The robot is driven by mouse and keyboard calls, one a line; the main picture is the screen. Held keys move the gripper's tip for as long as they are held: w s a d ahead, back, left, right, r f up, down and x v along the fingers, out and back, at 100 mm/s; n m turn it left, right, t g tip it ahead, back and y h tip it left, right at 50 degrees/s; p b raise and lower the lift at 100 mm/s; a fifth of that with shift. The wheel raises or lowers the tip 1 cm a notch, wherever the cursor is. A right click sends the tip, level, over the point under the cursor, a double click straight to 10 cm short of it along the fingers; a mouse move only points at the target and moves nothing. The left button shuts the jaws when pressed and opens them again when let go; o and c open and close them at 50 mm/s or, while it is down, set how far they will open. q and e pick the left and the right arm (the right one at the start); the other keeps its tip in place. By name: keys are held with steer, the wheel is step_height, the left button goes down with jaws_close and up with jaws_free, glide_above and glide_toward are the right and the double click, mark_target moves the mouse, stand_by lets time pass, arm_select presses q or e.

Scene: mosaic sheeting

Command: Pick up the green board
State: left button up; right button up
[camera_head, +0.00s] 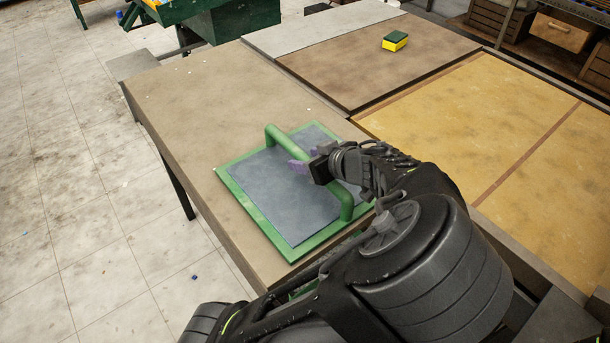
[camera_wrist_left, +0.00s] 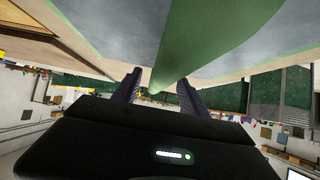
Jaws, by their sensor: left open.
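The green board (camera_head: 236,187), a grey-blue panel with a green frame and a raised green bar handle (camera_head: 281,142), lies flat on the brown table. My left gripper (camera_head: 299,160) is at the middle of the handle in the head view, with its purple fingers near the bar; the wrist hides part of the handle. In the left wrist view the green handle (camera_wrist_left: 170,60) runs between the two fingers of my left gripper (camera_wrist_left: 160,90), which stand apart on either side of it. I cannot tell whether either finger touches it. My right gripper is not in view.
A yellow and green sponge (camera_head: 395,41) lies on a brown panel farther back. Yellowish panels (camera_head: 480,120) are to the right. A green workbench (camera_head: 240,18) stands on the tiled floor at the back.

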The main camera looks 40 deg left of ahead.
arm_select(q)
steer(key=shift+w+a+f, duration=0.2)
steer(key=shift+a+f, duration=0.25)
steer(key=shift+a, duration=0.1)
jaws_close()
stand_by(0.5)
steer(key=shift+r, duration=0.15)
stand_by(0.8)
